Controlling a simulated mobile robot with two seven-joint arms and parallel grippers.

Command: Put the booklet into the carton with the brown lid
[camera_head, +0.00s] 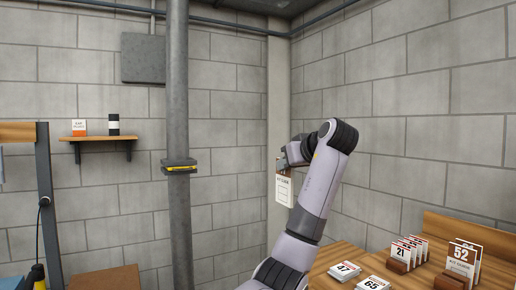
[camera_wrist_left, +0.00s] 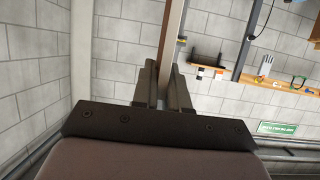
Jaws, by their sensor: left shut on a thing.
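My left gripper (camera_head: 285,163) is shut on a booklet (camera_head: 284,190), a white card-like thing with a brown top and dark print. It hangs upright below the fingers, in front of the back corner of the room. In the left wrist view the fingers (camera_wrist_left: 163,88) close on a thin strip, the booklet seen edge-on (camera_wrist_left: 173,40). A brown flat top (camera_head: 105,279) shows at the lower left, cut by the frame edge; I cannot tell whether it is the carton's lid. My right gripper is not in view.
A wooden table (camera_head: 335,260) at the lower right carries numbered cards (camera_head: 345,270) and brown holders with upright booklets (camera_head: 463,258). A grey pipe (camera_head: 178,120) stands left of my arm. A small shelf (camera_head: 98,138) hangs on the left wall.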

